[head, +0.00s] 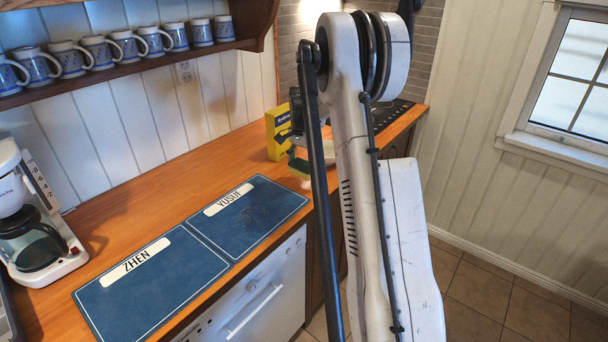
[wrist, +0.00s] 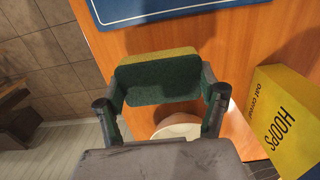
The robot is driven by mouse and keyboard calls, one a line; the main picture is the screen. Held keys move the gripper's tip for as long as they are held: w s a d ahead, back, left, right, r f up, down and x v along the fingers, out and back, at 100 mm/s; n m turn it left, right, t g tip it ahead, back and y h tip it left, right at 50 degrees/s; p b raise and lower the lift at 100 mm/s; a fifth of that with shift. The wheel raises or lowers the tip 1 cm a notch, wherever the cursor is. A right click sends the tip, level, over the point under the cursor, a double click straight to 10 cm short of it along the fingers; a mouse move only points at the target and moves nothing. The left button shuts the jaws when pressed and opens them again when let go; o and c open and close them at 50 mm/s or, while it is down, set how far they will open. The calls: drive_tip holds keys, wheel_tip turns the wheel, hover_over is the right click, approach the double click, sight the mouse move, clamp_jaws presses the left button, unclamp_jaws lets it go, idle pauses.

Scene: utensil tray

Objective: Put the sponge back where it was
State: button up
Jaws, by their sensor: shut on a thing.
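The sponge (wrist: 158,80), with a dark green side and a yellow strip, is between the two fingers of my gripper (wrist: 160,88) in the wrist view. My gripper is shut on its two ends. The sponge is over the wooden counter, near the counter's edge, with a shadow on the wood beside it. In the head view, the sponge (head: 297,163) shows only in part beside the cereal box, and my arm hides much of the gripper.
A yellow cereal box (wrist: 288,115) stands on the counter to the right. A pale bowl (wrist: 178,129) is partly hidden behind my gripper. Two blue mats, ZHEN (head: 140,285) and YUSU (head: 250,220), lie on the counter. A coffee maker (head: 35,220) stands at left; mugs (head: 100,50) line a shelf.

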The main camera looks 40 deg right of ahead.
sight(304, 183)
drive_tip(key=shift+d+f, duration=0.35)
drive_tip(key=shift+d, duration=0.05)
drive_tip(key=shift+f+p, duration=0.3)
drive_tip(key=shift+f, duration=1.6)
drive_tip(key=shift+f, duration=0.15)
drive_tip(key=o, duration=1)
